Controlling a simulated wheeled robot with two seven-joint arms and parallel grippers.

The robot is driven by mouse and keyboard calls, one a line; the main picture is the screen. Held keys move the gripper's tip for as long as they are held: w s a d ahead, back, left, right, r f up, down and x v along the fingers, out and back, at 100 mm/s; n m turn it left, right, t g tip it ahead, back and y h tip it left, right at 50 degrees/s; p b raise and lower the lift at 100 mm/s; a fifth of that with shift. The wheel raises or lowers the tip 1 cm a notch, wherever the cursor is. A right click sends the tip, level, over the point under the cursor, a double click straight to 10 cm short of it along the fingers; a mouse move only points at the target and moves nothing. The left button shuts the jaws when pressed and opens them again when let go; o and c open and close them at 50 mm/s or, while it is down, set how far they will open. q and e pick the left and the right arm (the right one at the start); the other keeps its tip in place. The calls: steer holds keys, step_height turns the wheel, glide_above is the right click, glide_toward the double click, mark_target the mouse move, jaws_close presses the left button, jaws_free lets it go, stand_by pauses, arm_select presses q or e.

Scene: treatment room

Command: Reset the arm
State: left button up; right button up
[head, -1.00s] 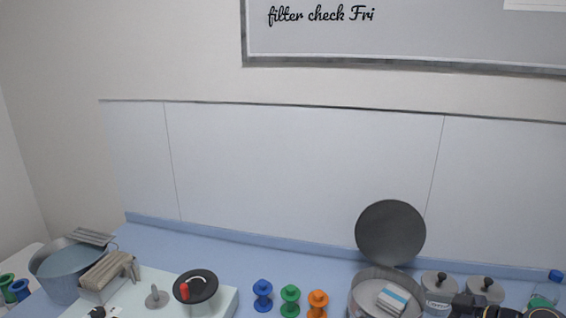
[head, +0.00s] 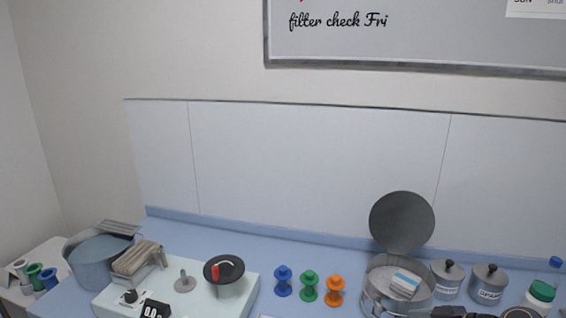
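Dark parts at the bottom right edge, in front of the jars, look like pieces of my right arm (head: 455,313). No fingertips show there, so the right gripper itself is out of the frame. My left arm and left gripper are not in view. Nothing is seen held by either gripper.
A wall stands behind.

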steer(key=s+a+f+m+g+h, duration=0.1)
steer(key=s+a+f+g+h, duration=0.35)
steer(key=s+a, duration=0.3)
steer(key=s+r+m+t, duration=0.1)
steer(key=s+r+m, duration=0.2)
steer(key=s, duration=0.3)
steer(key=s+d+r+m+t, duration=0.1)
steer(key=s+r+m, duration=0.3)
steer(key=s+m, duration=0.2)
steer(key=shift+s+d+t, duration=0.2)
steer(key=shift+s+t, duration=0.15)
steer(key=shift+s, duration=0.45)
steer(key=shift+r, duration=0.1)
